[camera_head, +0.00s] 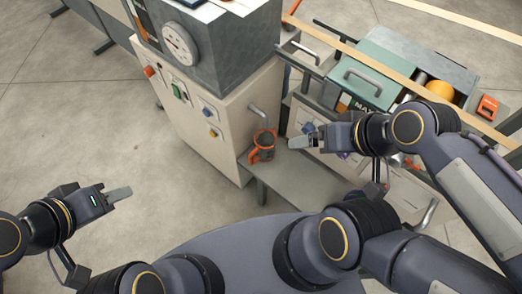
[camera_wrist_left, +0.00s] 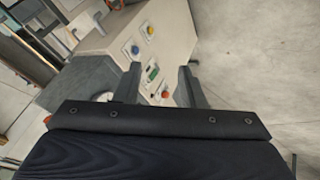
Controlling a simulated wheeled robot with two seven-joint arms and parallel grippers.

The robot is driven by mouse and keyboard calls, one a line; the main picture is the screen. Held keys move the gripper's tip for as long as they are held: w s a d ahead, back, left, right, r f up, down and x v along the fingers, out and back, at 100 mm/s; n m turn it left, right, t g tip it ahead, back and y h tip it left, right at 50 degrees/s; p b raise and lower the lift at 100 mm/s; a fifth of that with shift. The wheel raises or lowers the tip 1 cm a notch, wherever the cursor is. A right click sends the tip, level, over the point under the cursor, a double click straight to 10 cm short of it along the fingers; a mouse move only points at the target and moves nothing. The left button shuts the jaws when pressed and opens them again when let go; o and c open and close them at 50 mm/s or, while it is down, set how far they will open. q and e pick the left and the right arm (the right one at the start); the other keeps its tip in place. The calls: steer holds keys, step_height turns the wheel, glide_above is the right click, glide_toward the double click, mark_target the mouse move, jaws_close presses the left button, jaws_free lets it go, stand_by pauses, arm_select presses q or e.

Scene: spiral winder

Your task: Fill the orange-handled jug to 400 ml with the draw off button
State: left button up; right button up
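The jug (camera_head: 265,146), dark with an orange handle and base, stands upright on a grey shelf (camera_head: 300,175) beside the machine, near a grey spout (camera_head: 258,113). Its fill level cannot be read. The machine's front panel carries a red-orange knob (camera_head: 149,71), a green control (camera_head: 178,91) and blue controls (camera_head: 213,132); their labels are unreadable. In the left wrist view the panel shows a blue button (camera_wrist_left: 134,50) and an orange one (camera_wrist_left: 149,30). My left gripper (camera_head: 122,194) is empty, fingers apart (camera_wrist_left: 160,72), away from the panel. My right gripper (camera_head: 302,142) is right of the jug, apparently apart from it.
A dial gauge (camera_head: 180,44) sits on the grey tank above the panel. A green-grey lidded unit (camera_head: 365,80) with a handle and an orange roll (camera_head: 440,91) stand behind my right arm. The floor (camera_head: 80,130) left of the machine is clear.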

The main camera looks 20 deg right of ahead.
arm_select(q)
jaws_close()
stand_by(1.7)
